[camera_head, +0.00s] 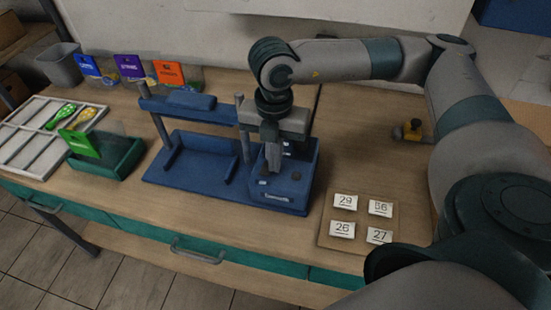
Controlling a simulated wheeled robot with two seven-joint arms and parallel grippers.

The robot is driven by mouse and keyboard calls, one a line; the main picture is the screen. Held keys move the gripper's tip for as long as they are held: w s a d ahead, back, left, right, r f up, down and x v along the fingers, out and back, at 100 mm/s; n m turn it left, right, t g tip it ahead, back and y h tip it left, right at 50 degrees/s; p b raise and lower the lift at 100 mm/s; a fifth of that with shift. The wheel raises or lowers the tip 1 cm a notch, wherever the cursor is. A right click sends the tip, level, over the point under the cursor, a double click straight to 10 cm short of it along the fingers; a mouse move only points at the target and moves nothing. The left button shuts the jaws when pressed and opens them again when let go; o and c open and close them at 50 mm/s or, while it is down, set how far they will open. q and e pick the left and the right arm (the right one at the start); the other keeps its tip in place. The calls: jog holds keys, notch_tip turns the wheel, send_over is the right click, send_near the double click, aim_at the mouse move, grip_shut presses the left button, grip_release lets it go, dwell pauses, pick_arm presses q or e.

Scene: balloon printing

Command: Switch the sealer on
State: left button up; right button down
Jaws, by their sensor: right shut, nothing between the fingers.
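The blue sealer (205,154) stands in the middle of the table, with an open frame on the left and a control box (304,178) on the right. Small dark knobs or buttons and a light label show on the box's top. My right gripper (272,168) is shut and empty, pointing down at the control box, with its fingertips at or just above the top face. I cannot tell whether they touch it. The gripper hides part of the box. My left gripper is not in view.
A board with number cards (328,236) lies right of the sealer. A green bin (122,160) and a white divided tray (38,119) with balloons stand at left. Coloured cards (131,67) stand behind.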

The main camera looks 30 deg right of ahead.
aim_at(266, 171)
jog(key=shift+w+a+r+p, duration=0.15)
jog(key=shift+a+r+p, duration=0.25)
jog(key=shift+r+p, duration=0.25)
jog(key=shift+w+a+r+p, duration=0.15)
jog(key=shift+a+r+p, duration=0.25)
jog(key=shift+r, duration=0.45)
pick_arm(q)
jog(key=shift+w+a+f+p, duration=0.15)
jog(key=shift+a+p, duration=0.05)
jog(key=shift+p, duration=0.15)
pick_arm(e)
jog(key=shift+w+a+r, duration=0.1)
jog(key=shift+a+r, duration=0.05)
jog(key=shift+r, duration=0.5)
jog(key=shift+r, duration=0.15)
